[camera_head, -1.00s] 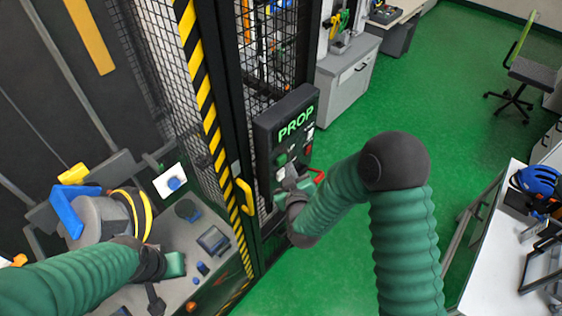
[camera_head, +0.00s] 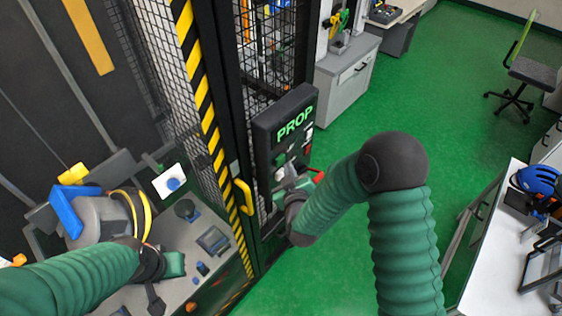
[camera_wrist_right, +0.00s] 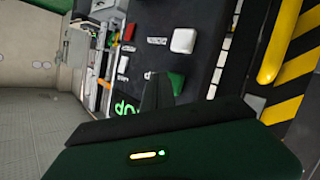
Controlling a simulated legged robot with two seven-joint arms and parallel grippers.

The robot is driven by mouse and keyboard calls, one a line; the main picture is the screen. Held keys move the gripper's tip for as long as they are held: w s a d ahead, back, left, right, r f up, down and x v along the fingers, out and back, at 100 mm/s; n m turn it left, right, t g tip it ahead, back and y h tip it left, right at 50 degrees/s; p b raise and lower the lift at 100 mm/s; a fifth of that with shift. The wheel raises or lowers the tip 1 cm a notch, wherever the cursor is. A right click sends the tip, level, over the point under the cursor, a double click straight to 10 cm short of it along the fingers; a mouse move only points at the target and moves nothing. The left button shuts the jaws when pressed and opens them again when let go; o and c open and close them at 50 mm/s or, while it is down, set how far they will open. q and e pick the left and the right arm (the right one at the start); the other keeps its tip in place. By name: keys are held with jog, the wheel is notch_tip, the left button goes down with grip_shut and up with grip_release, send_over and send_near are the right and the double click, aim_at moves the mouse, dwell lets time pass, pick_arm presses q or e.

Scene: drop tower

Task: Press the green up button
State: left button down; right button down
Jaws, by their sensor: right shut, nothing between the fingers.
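The dark control panel (camera_head: 262,138) with glowing "PROP" letters hangs beside the mesh cage in the head view. A green button (camera_head: 281,160) is on its left side, with a white button (camera_head: 279,174) below it. My right gripper (camera_head: 292,178) is in front of the lower panel, shut and empty. In the right wrist view the panel appears roughly upside down. The green button (camera_wrist_right: 177,82) is partly hidden behind my dark right fingertips (camera_wrist_right: 158,86). I cannot tell whether they touch it. My left gripper (camera_head: 174,264) is over the grey console, its jaws unclear.
A red button (camera_wrist_right: 129,32) and the white button (camera_wrist_right: 184,40) are near the fingers in the wrist view. A yellow handle (camera_head: 244,197) and a striped post (camera_head: 205,95) stand left of the panel. Green floor (camera_head: 400,110) to the right is open.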

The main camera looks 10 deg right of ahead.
jog(key=shift+w+d, duration=0.1)
jog(key=shift+w, duration=0.05)
jog(key=shift+w+a, duration=0.4)
dwell(1.0)
jog(key=shift+s+d, duration=0.55)
jog(key=shift+s, duration=0.15)
jog(key=s+d, duration=0.1)
jog(key=s, duration=0.1)
jog(key=s+d+b, duration=0.1)
jog(key=s+d, duration=0.1)
dwell(0.4)
dwell(0.4)
